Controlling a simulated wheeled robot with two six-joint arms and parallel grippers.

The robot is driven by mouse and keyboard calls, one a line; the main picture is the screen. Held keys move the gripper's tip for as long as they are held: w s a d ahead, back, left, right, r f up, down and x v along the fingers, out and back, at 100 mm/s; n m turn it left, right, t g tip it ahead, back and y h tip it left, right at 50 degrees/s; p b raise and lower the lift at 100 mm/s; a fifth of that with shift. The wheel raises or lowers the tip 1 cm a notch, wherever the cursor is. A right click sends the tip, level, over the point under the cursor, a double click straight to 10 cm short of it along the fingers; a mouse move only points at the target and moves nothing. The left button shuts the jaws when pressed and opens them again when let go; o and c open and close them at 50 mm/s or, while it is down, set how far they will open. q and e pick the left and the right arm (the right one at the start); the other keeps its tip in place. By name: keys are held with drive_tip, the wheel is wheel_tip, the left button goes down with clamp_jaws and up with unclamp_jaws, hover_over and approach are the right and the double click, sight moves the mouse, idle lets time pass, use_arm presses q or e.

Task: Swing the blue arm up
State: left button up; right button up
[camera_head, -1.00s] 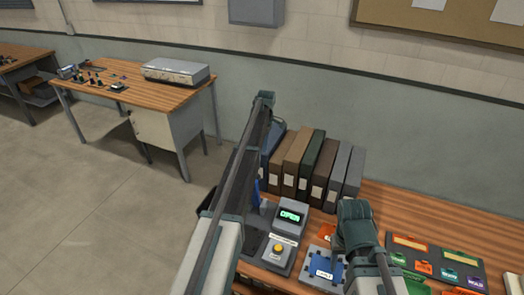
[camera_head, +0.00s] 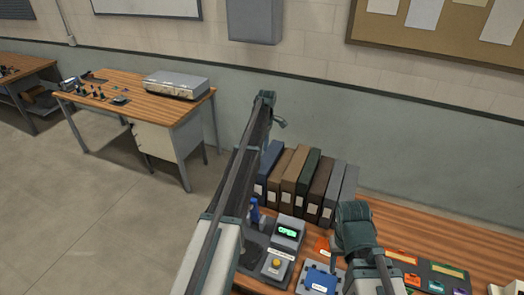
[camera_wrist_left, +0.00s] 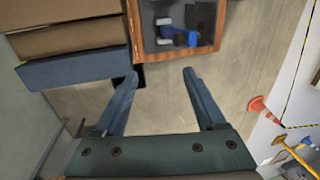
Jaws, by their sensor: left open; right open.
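The blue arm (camera_head: 254,212) stands upright-looking on a dark base at the left end of the near table, partly hidden by my left arm. In the left wrist view a blue part (camera_wrist_left: 179,33), seemingly the same arm, lies over the table's corner beside pale and black parts. My left gripper (camera_head: 281,122) is raised beyond the table's left end, apart from the blue arm. Its two fingers (camera_wrist_left: 160,78) are spread, with only floor between them. My right gripper (camera_head: 338,258) hangs over the table near a blue plate; its fingertips are hard to make out.
A box with a lit green OPEN display (camera_head: 288,232) and a yellow button (camera_head: 276,264) stands right of the blue arm. Several binders (camera_head: 300,180) line the wall side. Coloured cards (camera_head: 445,275) lie at right. Another table (camera_head: 135,95) stands far left.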

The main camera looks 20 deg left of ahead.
use_arm(q)
drive_tip(key=r, duration=0.1)
drive_tip(key=r+p, duration=0.1)
drive_tip(key=shift+w+r, duration=0.25)
drive_tip(key=shift+r, duration=0.05)
use_arm(e)
wheel_tip(320, 180, up, 3)
drive_tip(key=shift+f, duration=0.2)
use_arm(q)
drive_tip(key=s+d+f+m+b, duration=0.4)
drive_tip(key=s+d+f+b, duration=0.2)
drive_tip(key=s+d, duration=0.25)
drive_tip(key=s+d+f+m+b, duration=0.5)
drive_tip(key=s+d+f, duration=0.1)
drive_tip(key=s+d, duration=0.25)
drive_tip(key=s+d+f+m+b, duration=0.3)
drive_tip(key=s+f+m+b, duration=0.1)
drive_tip(key=s, duration=0.4)
drive_tip(key=s+d+f+m+t+b, duration=0.1)
drive_tip(key=s+d+f+m+b, duration=0.2)
drive_tip(key=s, duration=0.4)
drive_tip(key=s+d+f+m+y+b, duration=0.1)
drive_tip(key=s+d+f+m+b, duration=0.2)
drive_tip(key=s+f+m+b, duration=0.2)
drive_tip(key=s, duration=0.3)
drive_tip(key=shift+s+d+t, duration=0.3)
drive_tip(key=shift+d+t, duration=0.1)
use_arm(e)
wheel_tip(320, 180, down, 24)
drive_tip(key=shift+r, duration=0.15)
